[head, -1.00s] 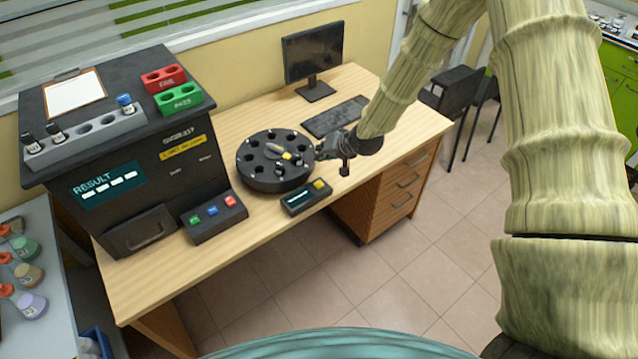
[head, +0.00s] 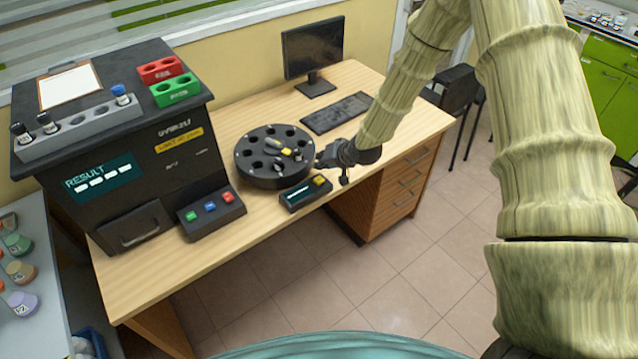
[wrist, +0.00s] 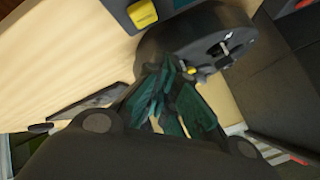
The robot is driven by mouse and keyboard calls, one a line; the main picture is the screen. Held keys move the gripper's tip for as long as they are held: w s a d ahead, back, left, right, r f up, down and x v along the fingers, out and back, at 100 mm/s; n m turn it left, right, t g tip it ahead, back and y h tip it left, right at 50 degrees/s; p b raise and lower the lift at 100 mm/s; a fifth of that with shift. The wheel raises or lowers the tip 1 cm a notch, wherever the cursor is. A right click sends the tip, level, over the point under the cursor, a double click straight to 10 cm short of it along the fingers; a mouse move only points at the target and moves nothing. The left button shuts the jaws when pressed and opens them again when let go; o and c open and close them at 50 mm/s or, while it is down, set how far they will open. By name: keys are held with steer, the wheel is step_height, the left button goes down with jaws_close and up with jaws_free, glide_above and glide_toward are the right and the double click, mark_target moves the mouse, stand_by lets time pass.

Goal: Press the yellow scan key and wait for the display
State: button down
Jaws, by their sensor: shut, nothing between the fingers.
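The yellow scan key (head: 319,181) is on the right end of a small dark scan unit (head: 290,203) on the desk, in front of the round carousel. Beside the key is a small teal display (head: 298,192) with a pale line too small to read. My gripper (head: 321,160) is shut and empty, just behind the key and by the carousel's right edge, apparently not touching the key. In the wrist view the shut fingers (wrist: 168,78) point toward the carousel. The yellow key (wrist: 142,14) shows at the top there.
The black carousel (head: 262,178) has a yellow-marked piece on top. A dark analyser (head: 130,215) at left shows RESULT with blank blocks (head: 103,180). Its panel (head: 211,218) has green, blue and red keys. A keyboard (head: 336,113) and monitor (head: 313,50) stand behind.

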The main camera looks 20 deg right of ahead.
mark_target(321, 178)
steer(key=shift+f+b, duration=0.65)
steer(key=shift+f, duration=0.95)
steer(key=shift+f, duration=0.1)
steer(key=shift+f, duration=0.3)
steer(key=shift+f+b, duration=0.5)
steer(key=shift+b, duration=0.05)
stand_by(1.3)
steer(key=shift+r, duration=0.1)
steer(key=shift+r+p, duration=0.55)
steer(key=shift+r, duration=0.3)
steer(key=shift+r, duration=0.1)
steer(key=shift+r+p, duration=1.45)
steer(key=shift+r, duration=1)
